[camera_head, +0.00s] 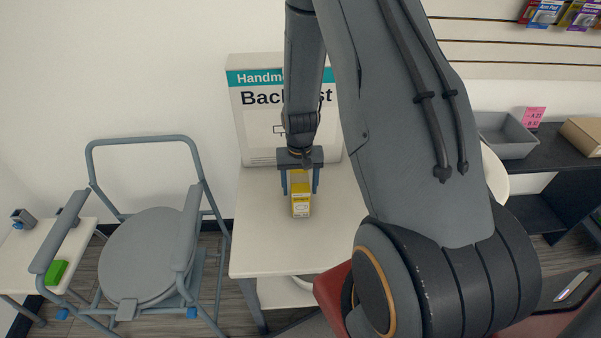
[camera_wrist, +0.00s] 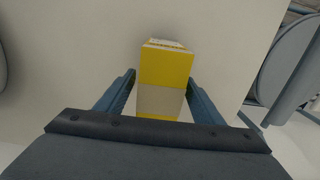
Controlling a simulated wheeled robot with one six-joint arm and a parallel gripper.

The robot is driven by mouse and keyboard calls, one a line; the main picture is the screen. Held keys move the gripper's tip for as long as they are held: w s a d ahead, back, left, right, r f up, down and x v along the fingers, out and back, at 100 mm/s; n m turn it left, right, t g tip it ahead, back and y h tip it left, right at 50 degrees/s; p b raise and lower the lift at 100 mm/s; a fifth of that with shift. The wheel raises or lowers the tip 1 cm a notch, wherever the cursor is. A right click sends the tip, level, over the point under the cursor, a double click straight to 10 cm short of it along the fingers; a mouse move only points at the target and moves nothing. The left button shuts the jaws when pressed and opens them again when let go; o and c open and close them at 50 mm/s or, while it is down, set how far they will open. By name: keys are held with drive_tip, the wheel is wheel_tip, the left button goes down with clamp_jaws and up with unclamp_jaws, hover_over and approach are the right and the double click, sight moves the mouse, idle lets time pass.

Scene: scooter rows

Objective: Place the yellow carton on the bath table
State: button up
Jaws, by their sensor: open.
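The yellow carton (camera_head: 300,200) with a white band stands upright on a white table (camera_head: 262,248) in the head view. My gripper (camera_head: 300,188) is over the table, its fingers on both sides of the carton's upper part. In the wrist view the carton (camera_wrist: 166,70) lies between the blue-grey fingers of my gripper (camera_wrist: 160,95), with a visible gap on the left finger and a smaller one on the right. The fingers are open. I cannot tell from the label which table is the bath table.
A large "Backrest" box (camera_head: 262,125) stands at the back of the table against the wall. A grey commode chair (camera_head: 150,250) is to the left, beside a small white table (camera_head: 20,255) holding a green block (camera_head: 54,272). A dark shelf with a grey bin (camera_head: 508,136) is at right.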

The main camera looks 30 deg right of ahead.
wheel_tip(320, 180, up, 11)
drive_tip(key=b, duration=0.3)
drive_tip(key=shift+a+r, duration=0.1)
drive_tip(key=shift+r, duration=0.15)
drive_tip(key=s+a+r+n+t, duration=0.1)
drive_tip(key=s+a+r+n, duration=0.3)
drive_tip(key=s+a+r, duration=0.5)
drive_tip(key=s, duration=0.3)
drive_tip(key=shift+a+r+n, duration=0.15)
drive_tip(key=shift+a+n, duration=0.15)
